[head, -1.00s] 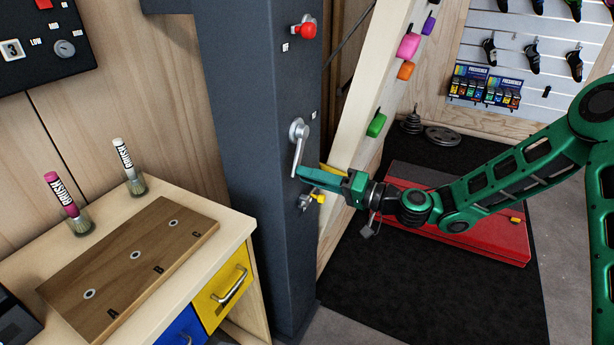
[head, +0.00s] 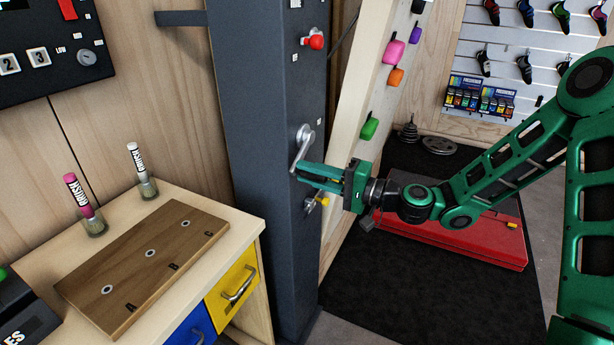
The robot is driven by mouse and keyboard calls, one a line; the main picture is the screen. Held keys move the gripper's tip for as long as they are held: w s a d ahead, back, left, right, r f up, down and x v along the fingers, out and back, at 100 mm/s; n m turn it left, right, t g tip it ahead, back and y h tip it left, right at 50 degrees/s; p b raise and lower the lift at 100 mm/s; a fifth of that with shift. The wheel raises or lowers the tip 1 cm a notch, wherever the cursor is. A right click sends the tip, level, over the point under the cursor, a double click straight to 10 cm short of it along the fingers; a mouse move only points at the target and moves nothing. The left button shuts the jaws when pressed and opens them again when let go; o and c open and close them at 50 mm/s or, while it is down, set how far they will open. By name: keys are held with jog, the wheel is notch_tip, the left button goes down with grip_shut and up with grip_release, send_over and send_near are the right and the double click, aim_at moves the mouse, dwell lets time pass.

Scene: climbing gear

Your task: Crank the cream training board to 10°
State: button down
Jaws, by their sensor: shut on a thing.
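The cream training board (head: 352,110) leans at a tilt behind the dark grey post, with coloured holds on its face. A silver crank (head: 304,141) is mounted on the side of the post (head: 265,120), its arm hanging down and slightly left. My green gripper (head: 303,174) comes in from the right and its jaws are closed at the crank's lower end. The crank's handle is hidden by the fingers. No angle reading of the board can be made out.
A red knob (head: 315,40) sits above the crank, and a yellow-tipped lock (head: 318,203) sits just below my gripper. A red mat (head: 450,245) lies behind my arm.

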jog(key=shift+r, duration=0.2)
jog(key=c, duration=1.6)
grip_release()
jog(key=shift+d, duration=0.1)
jog(key=shift+o, duration=0.4)
jog(key=shift+s, duration=0.1)
jog(key=v, duration=1)
jog(key=shift+d, duration=0.35)
jog(key=shift+s+f, duration=0.1)
jog(key=shift+f, duration=0.05)
